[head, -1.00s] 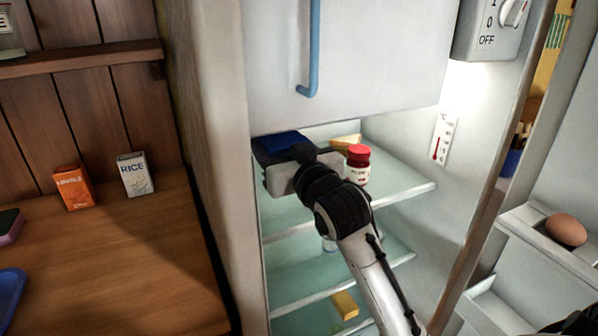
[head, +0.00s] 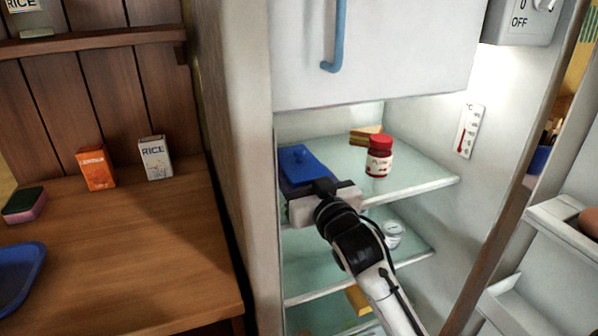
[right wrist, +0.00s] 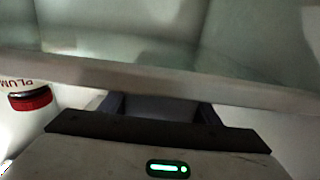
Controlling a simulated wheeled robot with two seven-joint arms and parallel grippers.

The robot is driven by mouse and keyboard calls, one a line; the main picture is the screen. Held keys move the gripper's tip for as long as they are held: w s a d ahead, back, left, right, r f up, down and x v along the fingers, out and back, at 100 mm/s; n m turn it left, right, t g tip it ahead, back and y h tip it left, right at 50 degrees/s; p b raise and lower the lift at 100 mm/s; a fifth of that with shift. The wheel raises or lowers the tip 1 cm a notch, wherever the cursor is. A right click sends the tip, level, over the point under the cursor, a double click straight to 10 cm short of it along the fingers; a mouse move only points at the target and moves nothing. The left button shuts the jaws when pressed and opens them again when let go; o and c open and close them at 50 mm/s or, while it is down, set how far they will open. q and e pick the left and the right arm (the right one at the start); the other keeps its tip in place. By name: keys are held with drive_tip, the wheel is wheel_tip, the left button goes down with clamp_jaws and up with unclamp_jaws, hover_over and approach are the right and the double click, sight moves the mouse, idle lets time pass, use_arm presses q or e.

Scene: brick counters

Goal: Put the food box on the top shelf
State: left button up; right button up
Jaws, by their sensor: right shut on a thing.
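The blue food box (head: 303,165), with a lid and a round knob, is at the left of the top glass shelf (head: 425,182) inside the open fridge. My right gripper (head: 324,188) is at its near side, shut on it. Whether the box rests on the shelf or is just above it, I cannot tell. In the right wrist view my right gripper (right wrist: 160,108) holds a dark bluish part, mostly hidden, below the shelf edge (right wrist: 160,78). My left gripper is not in view.
A red-lidded jar (head: 379,157) stands right of the box, with a yellow wedge (head: 366,134) behind. A small pale container (head: 391,235) is on the shelf below. The freezer door (head: 400,50) hangs above. A wooden counter (head: 130,250) is at left.

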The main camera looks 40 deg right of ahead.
drive_tip(key=o, duration=1.1)
drive_tip(key=shift+r, duration=0.15)
drive_tip(key=v, duration=1.2)
